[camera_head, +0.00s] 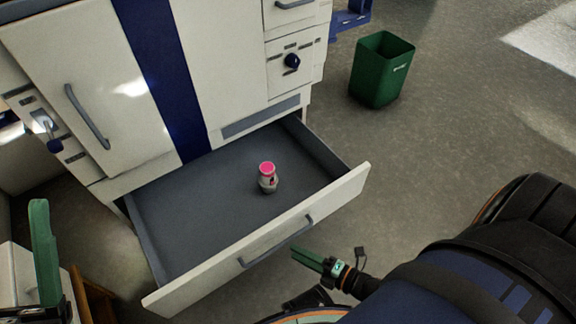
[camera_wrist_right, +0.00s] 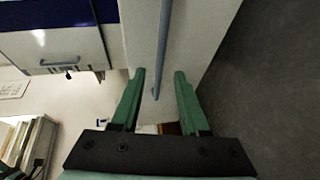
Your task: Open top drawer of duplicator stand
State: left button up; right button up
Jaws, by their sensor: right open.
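The duplicator stand (camera_head: 180,60) is a white cabinet with a dark blue stripe. Its wide drawer (camera_head: 215,220) is pulled far out, showing a grey inside. A blue-grey bar handle (camera_head: 275,242) is on its white front.
A small jar with a pink lid (camera_head: 267,177) stands in the drawer. A green bin (camera_head: 382,70) stands on the floor at the upper right. The grey floor right of the drawer is clear. A brown wooden piece (camera_head: 95,300) is at the lower left.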

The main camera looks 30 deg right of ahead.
jog(key=p+v, duration=0.1)
jog(key=v, duration=0.6)
jog(key=shift+s+d, duration=0.15)
jog(key=shift+s, duration=0.05)
